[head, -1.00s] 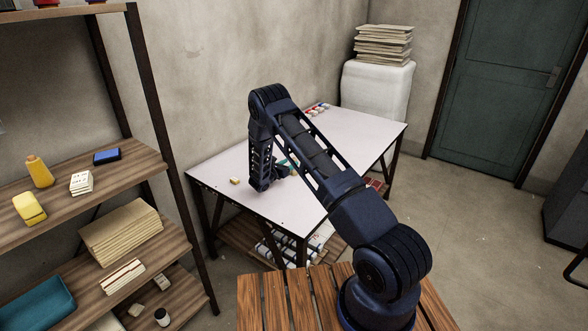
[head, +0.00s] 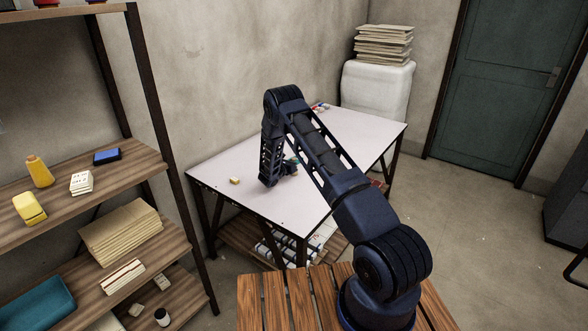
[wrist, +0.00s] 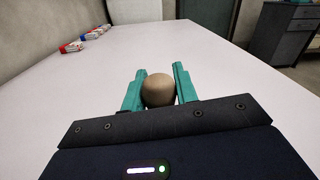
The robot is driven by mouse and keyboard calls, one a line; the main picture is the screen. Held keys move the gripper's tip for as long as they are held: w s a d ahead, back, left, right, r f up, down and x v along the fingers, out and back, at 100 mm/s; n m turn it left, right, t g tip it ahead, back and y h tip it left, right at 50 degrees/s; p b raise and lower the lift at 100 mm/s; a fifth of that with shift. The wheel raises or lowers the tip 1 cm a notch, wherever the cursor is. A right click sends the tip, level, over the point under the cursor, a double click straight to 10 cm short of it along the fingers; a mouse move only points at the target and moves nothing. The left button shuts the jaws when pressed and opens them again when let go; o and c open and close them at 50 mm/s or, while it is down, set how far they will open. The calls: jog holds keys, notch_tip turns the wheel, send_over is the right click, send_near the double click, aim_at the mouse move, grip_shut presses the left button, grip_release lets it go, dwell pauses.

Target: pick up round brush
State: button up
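In the wrist view, a round, tan-brown knob (wrist: 159,90), likely the top of the round brush, sits between the two teal fingers of my gripper (wrist: 159,80). The fingers stand apart, one on each side of it, with little or no gap; I cannot tell whether they press on it. The lower part of the thing is hidden by my gripper's body. In the head view, my gripper (head: 291,165) is low over the white table (head: 225,165), partly behind my arm, and the brush cannot be made out.
A small tan block (head: 235,181) lies near the table's left edge. Several red, white and blue tubes (wrist: 72,47) lie along the wall at the table's back. The tabletop around my gripper is mostly clear. A wooden shelf (head: 130,165) stands at left.

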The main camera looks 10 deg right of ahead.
jog(key=c, duration=0.3)
jog(key=shift+c, duration=0.2)
